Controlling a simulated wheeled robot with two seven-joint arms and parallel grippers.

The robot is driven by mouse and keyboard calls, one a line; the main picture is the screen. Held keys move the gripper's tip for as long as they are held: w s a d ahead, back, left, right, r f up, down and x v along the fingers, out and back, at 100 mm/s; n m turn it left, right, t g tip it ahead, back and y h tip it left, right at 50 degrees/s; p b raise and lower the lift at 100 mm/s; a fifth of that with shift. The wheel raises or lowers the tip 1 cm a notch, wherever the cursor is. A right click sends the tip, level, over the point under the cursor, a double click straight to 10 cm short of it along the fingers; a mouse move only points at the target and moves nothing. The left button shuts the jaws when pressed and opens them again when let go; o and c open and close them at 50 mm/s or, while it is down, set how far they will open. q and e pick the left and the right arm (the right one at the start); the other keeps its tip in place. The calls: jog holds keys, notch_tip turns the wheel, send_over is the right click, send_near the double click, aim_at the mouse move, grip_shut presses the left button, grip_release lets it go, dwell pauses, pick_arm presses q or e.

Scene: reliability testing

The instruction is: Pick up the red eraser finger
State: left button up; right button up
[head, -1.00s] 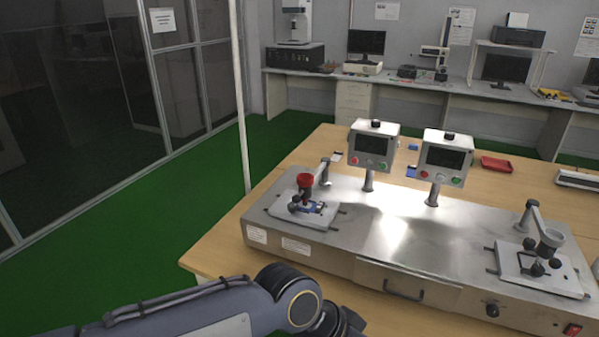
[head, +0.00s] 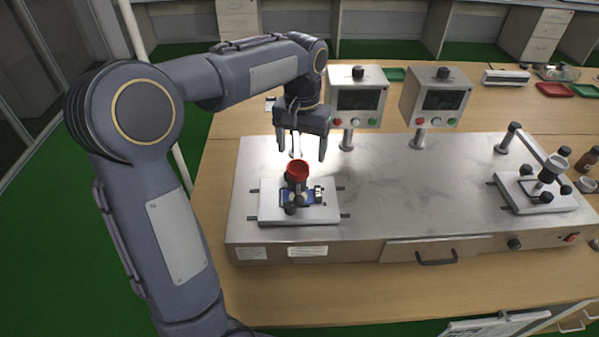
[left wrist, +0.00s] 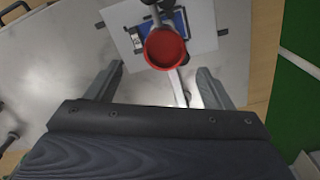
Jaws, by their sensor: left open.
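The red eraser finger (head: 297,171) is a red cup-shaped piece on the left test station of the machine. It stands above a white plate (head: 328,211) that carries a blue item. In the left wrist view the red piece (left wrist: 165,49) shows from above, ahead of and between the finger lines. My left gripper (head: 301,158) is open and empty, its fingers pointing down just above and behind the red piece. It also shows in the left wrist view (left wrist: 158,88), with the fingers wide apart. They do not appear to touch the red piece. My right gripper is not in view.
Two display boxes (head: 357,99) (head: 436,98) on posts stand behind the stations. A second station with a grey cup (head: 553,168) is at the right. Bottles (head: 587,158) stand at the far right. The metal top between the stations (head: 420,190) is clear.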

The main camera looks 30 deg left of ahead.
aim_at(298, 171)
pick_arm(q)
jog(key=f, duration=0.3)
jog(key=s+f, duration=0.1)
jog(key=f, duration=0.1)
jog(key=shift+a+f, duration=0.25)
jog(key=shift+f, duration=0.3)
jog(key=shift+c, duration=0.4)
jog(key=c, duration=1)
jog(key=shift+r, duration=0.1)
jog(key=shift+c, duration=0.2)
notch_tip(298, 171, up, 10)
jog(key=shift+p, duration=0.3)
